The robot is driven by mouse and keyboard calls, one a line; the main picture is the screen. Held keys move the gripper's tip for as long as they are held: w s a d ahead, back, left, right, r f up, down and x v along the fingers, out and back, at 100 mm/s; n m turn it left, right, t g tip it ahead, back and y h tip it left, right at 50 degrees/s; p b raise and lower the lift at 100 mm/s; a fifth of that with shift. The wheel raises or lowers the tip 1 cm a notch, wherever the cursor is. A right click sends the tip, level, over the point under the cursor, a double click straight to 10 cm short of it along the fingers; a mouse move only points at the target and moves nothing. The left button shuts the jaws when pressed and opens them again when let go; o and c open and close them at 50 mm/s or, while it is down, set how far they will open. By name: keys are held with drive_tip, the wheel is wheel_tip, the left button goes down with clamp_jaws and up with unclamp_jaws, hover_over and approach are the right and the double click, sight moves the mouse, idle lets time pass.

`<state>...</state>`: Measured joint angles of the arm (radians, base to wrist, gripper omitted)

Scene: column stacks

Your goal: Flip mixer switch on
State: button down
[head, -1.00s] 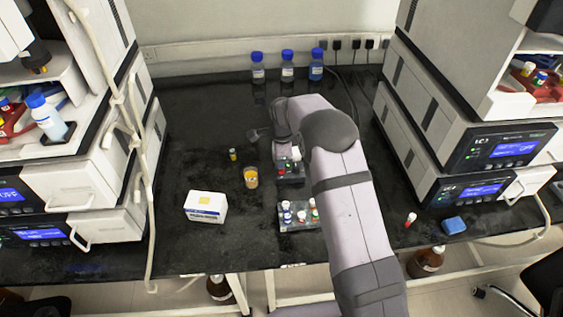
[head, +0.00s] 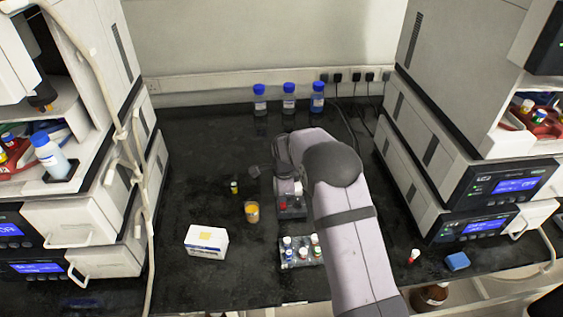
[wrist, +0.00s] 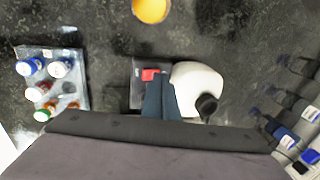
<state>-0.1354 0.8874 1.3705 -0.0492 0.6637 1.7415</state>
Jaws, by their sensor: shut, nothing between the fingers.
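The mixer (head: 291,209) is a small dark grey base on the bench with a red switch (head: 283,206) on top. In the wrist view the mixer base (wrist: 138,92) shows beside a round white part (wrist: 195,84). The red switch (wrist: 150,74) lies at the tips of my gripper (wrist: 161,82), which partly covers it. My gripper is shut and empty, over the mixer. I cannot tell whether its tips touch the switch, or which way the switch is set. My arm hides part of the mixer in the head view.
A rack of capped vials (head: 302,258) stands in front of the mixer. A container with orange contents (head: 252,212), a yellow vial (head: 234,188) and a white box (head: 206,242) stand to the left. Blue-capped bottles (head: 289,98) stand behind. Instrument stacks flank the bench.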

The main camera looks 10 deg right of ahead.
drive_tip(key=w+r+b, duration=0.1)
drive_tip(key=w+r, duration=0.2)
drive_tip(key=r, duration=1)
drive_tip(key=shift+b, duration=0.3)
drive_tip(key=shift+w, duration=0.1)
drive_tip(key=s+d+f+n+g, duration=0.1)
drive_tip(key=s+n, duration=0.5)
drive_tip(key=s, duration=0.6)
drive_tip(key=s+d+f+n, duration=0.1)
drive_tip(key=s+d+n, duration=0.2)
drive_tip(key=s, duration=1)
drive_tip(key=s+d+f+n+g, duration=0.1)
drive_tip(key=s+d+f+n, duration=0.1)
drive_tip(key=s+n, duration=0.7)
drive_tip(key=s+d, duration=0.1)
drive_tip(key=s, duration=0.2)
drive_tip(key=shift+s+g+p, duration=0.15)
drive_tip(key=shift+g+p, duration=0.15)
